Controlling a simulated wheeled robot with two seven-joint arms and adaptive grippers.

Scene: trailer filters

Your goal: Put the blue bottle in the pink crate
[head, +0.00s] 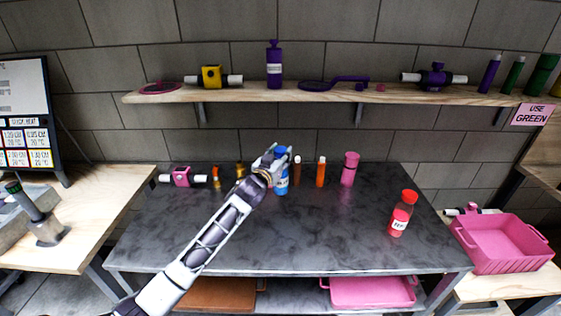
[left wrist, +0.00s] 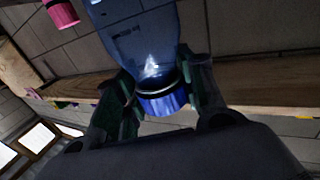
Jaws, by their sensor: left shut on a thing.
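The blue bottle (head: 281,184) is upright at the back middle of the dark table, with a pale label facing me. My left gripper (head: 274,158) is shut on it near its blue cap and hides part of its upper left side. In the left wrist view, the blue cap (left wrist: 163,101) sits between the two fingers and the translucent bottle body (left wrist: 140,40) extends past them. I cannot tell whether its base touches the table. The pink crate (head: 502,262) stands on a wooden bench at the far right. My right gripper is not in view.
Brown (head: 297,171), orange (head: 320,172) and pink (head: 348,169) bottles stand right of the blue one. A red bottle (head: 401,214) stands nearer the crate. Another pink container (head: 372,292) is under the table (head: 330,235). A shelf (head: 330,93) hangs above. The table's front is clear.

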